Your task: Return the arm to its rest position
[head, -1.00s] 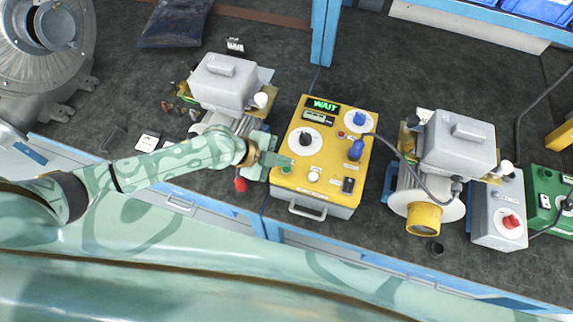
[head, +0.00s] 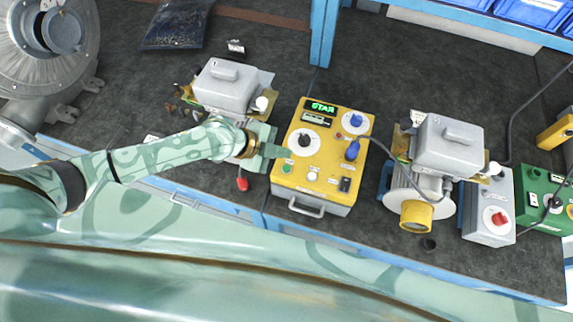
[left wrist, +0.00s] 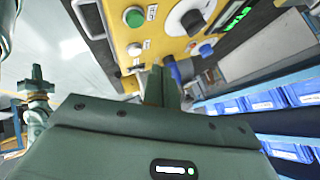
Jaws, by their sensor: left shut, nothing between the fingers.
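My left arm comes in from the left in the head view. Its left gripper (head: 277,151) is shut and empty at the left edge of the yellow control box (head: 318,180), close to a green button (head: 287,168). I cannot tell whether the fingertips touch the box. The box's lit display (head: 321,106) reads "STAR", cut off. In the left wrist view the shut fingers (left wrist: 160,86) point at the box, and the green button (left wrist: 134,16) shows apart from them. Part of my other arm (left wrist: 36,95) seems to show at the left, with its jaws unclear.
A grey box with a red knob (head: 490,210) and a green box (head: 545,195) are farther right. A large metal blower (head: 50,60) stands at the far left. A blue post (head: 323,35) rises behind.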

